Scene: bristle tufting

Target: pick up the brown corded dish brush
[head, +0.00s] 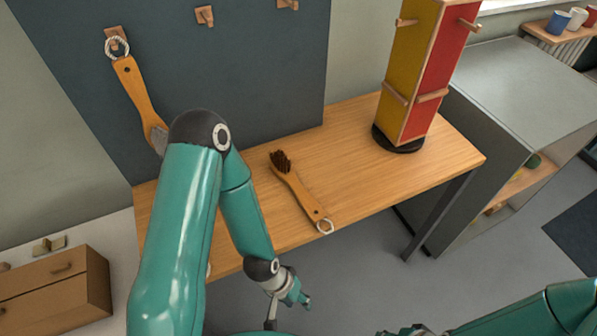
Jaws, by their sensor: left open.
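A dish brush (300,194) with a wooden handle and dark brown bristles lies on the wooden table.
A second brush (137,92) with greyish bristles hangs by its cord from a peg on the dark board (262,70); my left arm partly hides it. A yellow and red pegged tower (418,75) stands on the right of the table (350,165). Table around the lying brush is clear.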

